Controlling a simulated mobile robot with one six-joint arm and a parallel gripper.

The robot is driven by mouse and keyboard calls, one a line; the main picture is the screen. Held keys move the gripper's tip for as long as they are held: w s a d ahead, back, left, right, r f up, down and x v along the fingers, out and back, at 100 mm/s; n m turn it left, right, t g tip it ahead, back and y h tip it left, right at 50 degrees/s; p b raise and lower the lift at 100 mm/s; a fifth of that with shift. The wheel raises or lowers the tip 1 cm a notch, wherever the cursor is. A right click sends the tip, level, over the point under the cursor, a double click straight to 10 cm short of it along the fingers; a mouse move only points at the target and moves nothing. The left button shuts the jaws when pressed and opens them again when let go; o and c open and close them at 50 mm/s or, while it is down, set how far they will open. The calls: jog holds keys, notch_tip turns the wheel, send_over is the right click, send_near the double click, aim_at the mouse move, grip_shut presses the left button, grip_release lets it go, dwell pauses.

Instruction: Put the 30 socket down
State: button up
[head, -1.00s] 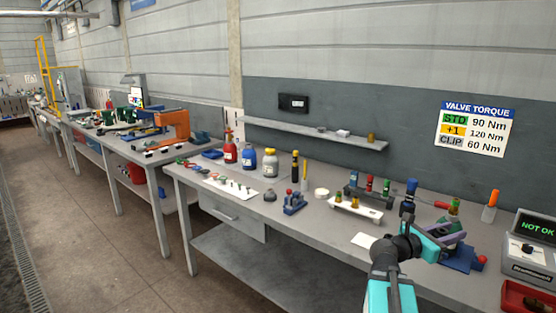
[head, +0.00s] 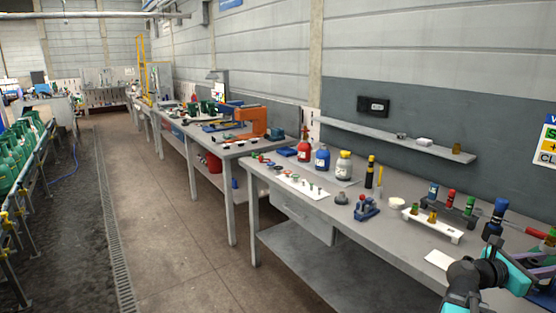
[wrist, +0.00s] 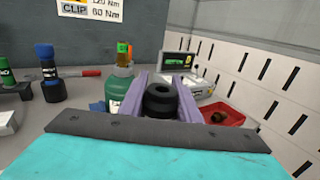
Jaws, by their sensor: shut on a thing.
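In the wrist view my gripper (wrist: 162,78) has two purple fingers shut on a black round socket (wrist: 160,101). The socket sits between the fingers with its hollow end showing; I cannot read a size on it. In the head view my gripper shows only in part at the right edge, over the near right end of the workbench (head: 330,205), and the socket cannot be made out there. A white rack (head: 447,234) with small green and yellow pieces and a dark rack (head: 466,214) with coloured pieces stand on the bench, left of my gripper.
In the wrist view a green cylinder (wrist: 118,92) with a valve stands just left of the fingers. A blue-black tool (wrist: 51,88) stands further left. A controller with a green screen (wrist: 176,60) and a red tray (wrist: 222,107) are to the right. A white card (head: 438,259) lies on the bench.

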jog(key=w+a+f+n+t+y, duration=0.1)
jog(key=w+a+n+t+y, duration=0.3)
jog(key=w+a+t, duration=0.3)
jog(key=w+a+f+n+t+y, duration=0.2)
jog(key=w+a+n+t+y, duration=0.3)
jog(key=w, duration=1)
jog(key=shift+a+n+t, duration=1.2)
jog(key=shift+a+t, duration=0.3)
jog(key=shift+a, duration=0.15)
jog(key=shift+w+a+f+n+y, duration=0.1)
jog(key=shift+w+a+n+y, duration=0.25)
jog(key=shift+a, duration=0.15)
jog(key=w+a+f+n+t+y, duration=0.15)
jog(key=a+n+y, duration=0.25)
jog(key=a+y, duration=0.5)
jog(key=w+a+f+n+y, duration=0.15)
jog(key=a+n+y, duration=0.3)
jog(key=a, duration=0.75)
jog(key=s+a+n+g+y, duration=0.3)
jog(key=s+a+n+y, duration=0.1)
jog(key=a, duration=0.4)
jog(key=s+a+f+n+g+y, duration=0.1)
jog(key=s+a+n+g+y, duration=0.2)
jog(key=a, duration=0.4)
jog(key=s+n+y, duration=0.1)
jog(key=y, duration=0.1)
jog(key=shift+a+f+g+y, duration=0.15)
jog(key=shift+a+g+y, duration=0.15)
jog(key=shift+a+g, duration=0.05)
